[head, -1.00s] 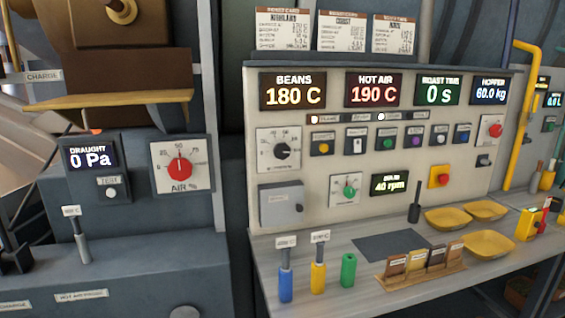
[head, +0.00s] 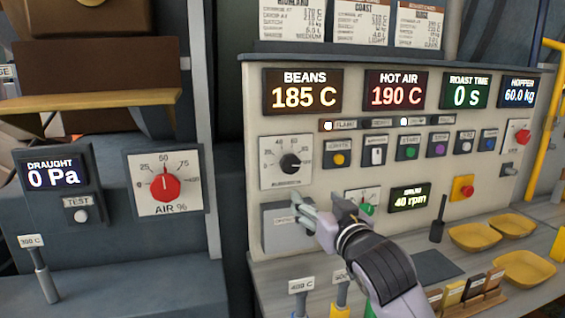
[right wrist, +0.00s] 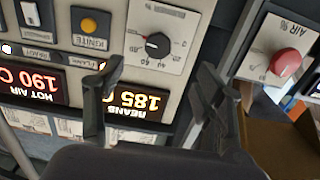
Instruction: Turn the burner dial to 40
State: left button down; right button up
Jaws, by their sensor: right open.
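The burner dial (head: 290,163) is a black round knob on a white scale plate, on the cream panel below the BEANS display. Its pointer mark faces roughly right in the head view; the exact value is too small to tell. The dial also shows upside down in the right wrist view (right wrist: 157,45). My right gripper (head: 318,207) is open and empty, below and slightly right of the dial, in front of the grey box. In the right wrist view its fingers (right wrist: 160,85) are spread apart, with the dial beyond the gap between them. My left gripper is not in view.
A red AIR % dial (head: 165,184) is on the separate panel at left. The BEANS display (head: 303,92) reads 185 C. Right of the dial is the yellow IGNITE button (head: 338,158). Yellow trays (head: 475,238) and a card rack (head: 468,292) stand on the bench.

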jog(key=r, duration=0.1)
jog(key=p, duration=0.1)
send_near(291, 166)
jog(key=p+x, duration=0.2)
jog(key=x, duration=0.5)
jog(key=shift+w, duration=0.35)
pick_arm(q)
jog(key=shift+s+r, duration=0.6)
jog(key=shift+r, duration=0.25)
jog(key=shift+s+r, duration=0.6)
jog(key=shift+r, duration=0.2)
pick_arm(e)
jog(key=shift+x, duration=0.95)
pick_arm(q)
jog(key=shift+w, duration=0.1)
pick_arm(e)
jog(key=shift+c, duration=0.5)
jog(key=c, duration=0.4)
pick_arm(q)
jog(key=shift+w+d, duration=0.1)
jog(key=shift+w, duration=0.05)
pick_arm(e)
jog(key=c, duration=0.7)
